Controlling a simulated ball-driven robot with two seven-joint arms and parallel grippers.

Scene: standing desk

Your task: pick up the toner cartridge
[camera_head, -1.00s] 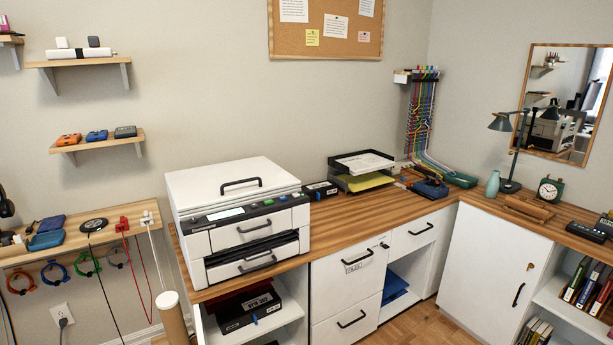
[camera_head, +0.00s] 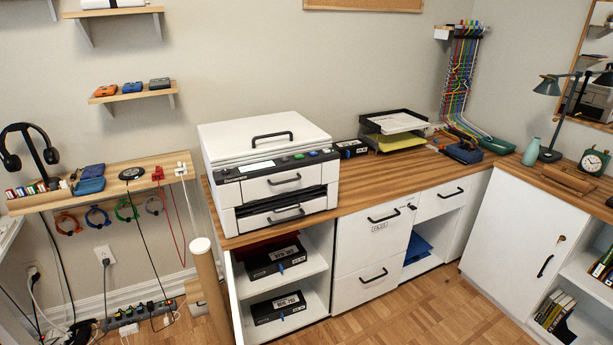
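No thing here is plainly readable as the toner cartridge. Three black boxes with white labels are the likeliest candidates, but their print is too small to read. One black box (camera_head: 273,258) lies on the upper shelf of the open cabinet under the printer. Another black box (camera_head: 278,307) lies on the shelf below it. A smaller black box (camera_head: 350,148) sits on the desk just right of the printer. A dark red item (camera_head: 257,246) is partly hidden behind the upper box. Neither of my grippers is in view.
The white printer (camera_head: 268,178) stands on the wooden desk (camera_head: 370,172). A tan cylinder (camera_head: 209,284) with a white top stands before the cabinet's left side. A power strip (camera_head: 140,316) and cables lie on the floor at left. Parquet floor (camera_head: 420,315) is clear in front of the drawers.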

